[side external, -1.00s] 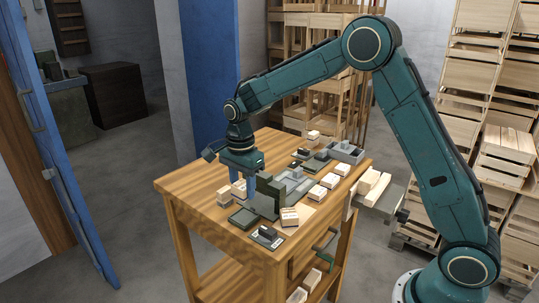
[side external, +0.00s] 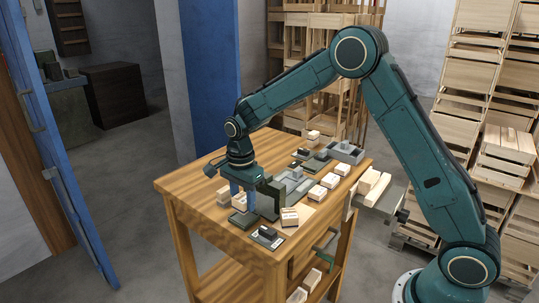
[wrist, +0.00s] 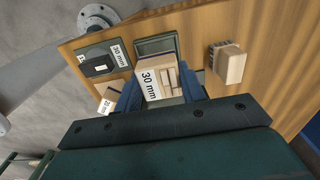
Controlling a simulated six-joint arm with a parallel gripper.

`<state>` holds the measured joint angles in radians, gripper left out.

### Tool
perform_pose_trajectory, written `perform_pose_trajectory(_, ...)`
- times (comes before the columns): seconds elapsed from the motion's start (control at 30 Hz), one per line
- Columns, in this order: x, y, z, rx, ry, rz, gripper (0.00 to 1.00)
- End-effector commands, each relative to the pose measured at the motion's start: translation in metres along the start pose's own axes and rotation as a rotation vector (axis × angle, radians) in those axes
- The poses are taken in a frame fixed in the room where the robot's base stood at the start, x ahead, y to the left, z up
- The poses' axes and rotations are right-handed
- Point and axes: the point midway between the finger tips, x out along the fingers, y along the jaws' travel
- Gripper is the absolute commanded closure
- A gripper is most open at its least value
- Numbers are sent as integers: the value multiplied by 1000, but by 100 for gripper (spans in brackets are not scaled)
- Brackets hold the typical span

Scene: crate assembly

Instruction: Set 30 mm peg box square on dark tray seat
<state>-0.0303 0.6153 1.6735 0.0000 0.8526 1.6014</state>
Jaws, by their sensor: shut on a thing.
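My gripper (wrist: 158,92) has blue fingers shut on the sides of a pale wooden box (wrist: 150,78) labelled "30 mm", with light strips on its face. In the side view, my gripper (side external: 241,190) holds the box (side external: 238,201) low over the table, beside the dark tray seat (side external: 241,219). In the wrist view, the dark tray seat (wrist: 155,45) is a square green-grey plate with a raised edge, just beyond the box. The box partly covers its near side. The box appears apart from the seat; its exact height cannot be told.
A dark plate with a black block and "30 mm" label (wrist: 98,64) lies left of the seat. A box labelled "20 mm" (wrist: 110,99) is near it. Another wooden box (wrist: 229,63) stands right.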

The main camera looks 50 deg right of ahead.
Motion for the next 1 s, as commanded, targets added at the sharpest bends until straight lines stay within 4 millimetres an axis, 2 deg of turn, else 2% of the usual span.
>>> perform_pose_trajectory(0.4, 24, 0, 0, 0, 0, 1, 84)
perform_pose_trajectory(1.0, 27, 0, 0, 0, 0, 0, 84)
